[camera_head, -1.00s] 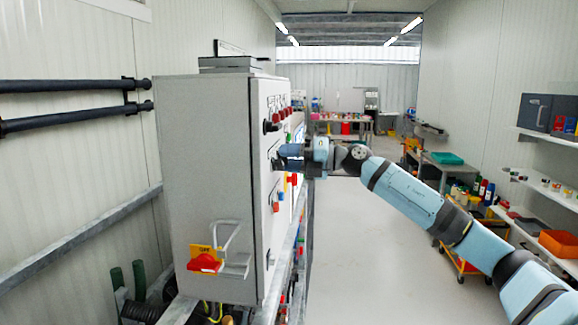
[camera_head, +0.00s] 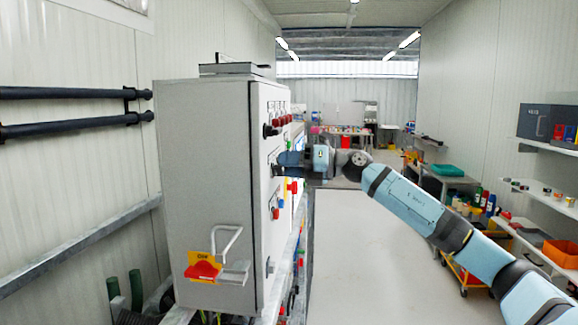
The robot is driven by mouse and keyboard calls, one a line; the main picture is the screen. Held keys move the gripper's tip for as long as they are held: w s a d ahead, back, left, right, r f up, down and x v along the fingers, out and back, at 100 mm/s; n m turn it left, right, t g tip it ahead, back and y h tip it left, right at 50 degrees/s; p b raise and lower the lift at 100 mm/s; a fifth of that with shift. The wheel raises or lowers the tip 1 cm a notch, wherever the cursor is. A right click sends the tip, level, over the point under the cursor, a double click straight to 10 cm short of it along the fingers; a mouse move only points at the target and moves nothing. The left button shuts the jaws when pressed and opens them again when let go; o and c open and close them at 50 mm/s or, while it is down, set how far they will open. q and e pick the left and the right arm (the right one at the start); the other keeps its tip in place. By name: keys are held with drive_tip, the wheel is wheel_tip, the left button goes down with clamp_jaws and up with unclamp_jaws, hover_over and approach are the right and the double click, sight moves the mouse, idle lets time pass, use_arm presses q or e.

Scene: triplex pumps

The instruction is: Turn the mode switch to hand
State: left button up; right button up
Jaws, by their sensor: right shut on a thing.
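The grey control cabinet (camera_head: 203,180) stands left of centre, its door face (camera_head: 262,220) seen at a steep angle. My right gripper (camera_head: 281,166) reaches in from the right and is shut at the upper middle of this face. It is shut on a small dark switch knob (camera_head: 275,170), which I take to be the mode switch. The fingers mostly hide it, and its position and label cannot be read. Another black knob (camera_head: 270,130) sits higher on the face, apart from the gripper. My left gripper is not in view.
Red indicator lamps (camera_head: 283,121) line the face's upper part, and a red button (camera_head: 292,187) is below the gripper. A red handle on a yellow plate (camera_head: 203,270) is on the cabinet's near side.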

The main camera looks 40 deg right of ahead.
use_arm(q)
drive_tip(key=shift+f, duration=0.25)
use_arm(e)
drive_tip(key=o, duration=0.9)
use_arm(q)
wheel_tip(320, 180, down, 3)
drive_tip(key=b, duration=0.5)
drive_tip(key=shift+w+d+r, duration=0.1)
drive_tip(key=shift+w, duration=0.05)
use_arm(e)
drive_tip(key=v, duration=1.4)
drive_tip(key=shift+a, duration=0.1)
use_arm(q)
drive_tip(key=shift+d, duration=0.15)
